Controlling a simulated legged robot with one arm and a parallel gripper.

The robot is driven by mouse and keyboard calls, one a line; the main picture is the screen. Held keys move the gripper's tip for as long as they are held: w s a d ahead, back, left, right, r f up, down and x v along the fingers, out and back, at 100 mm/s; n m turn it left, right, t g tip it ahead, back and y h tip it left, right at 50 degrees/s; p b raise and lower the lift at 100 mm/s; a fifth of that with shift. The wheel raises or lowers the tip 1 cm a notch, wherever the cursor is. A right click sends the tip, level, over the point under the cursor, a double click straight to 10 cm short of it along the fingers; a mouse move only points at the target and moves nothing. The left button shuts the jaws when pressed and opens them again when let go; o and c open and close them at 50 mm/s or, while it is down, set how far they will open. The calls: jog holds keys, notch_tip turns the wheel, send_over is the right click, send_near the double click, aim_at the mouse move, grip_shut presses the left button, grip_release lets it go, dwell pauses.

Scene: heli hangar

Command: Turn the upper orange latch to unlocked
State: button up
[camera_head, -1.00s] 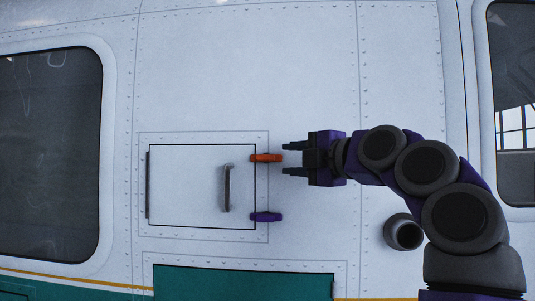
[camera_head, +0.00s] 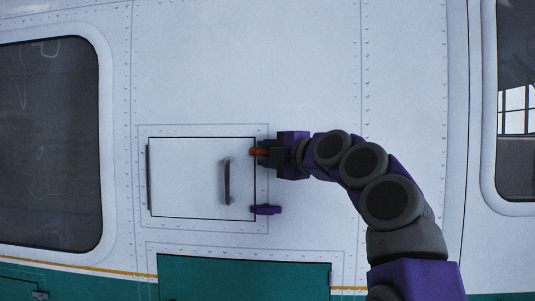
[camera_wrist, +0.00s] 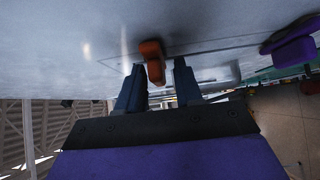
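The upper orange latch (camera_head: 259,152) sits at the upper right edge of a square panel door (camera_head: 190,180) on the white fuselage. It lies roughly horizontal, and its right part is hidden by my gripper (camera_head: 263,152). In the wrist view the orange latch (camera_wrist: 152,62) stands between the two dark fingers of my gripper (camera_wrist: 157,75). A gap shows between the latch and the right finger; the left finger is close to it. The fingers are open. A purple latch (camera_head: 266,210) is at the lower right edge of the door and also shows in the wrist view (camera_wrist: 290,42).
A dark vertical handle (camera_head: 227,181) is on the door, with a hinge strip (camera_head: 149,177) at its left edge. A green panel (camera_head: 245,278) lies below. A large dark window (camera_head: 48,145) is at the left. The wall above the door is bare.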

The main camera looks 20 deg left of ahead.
jog(key=shift+d, duration=0.15)
grip_shut()
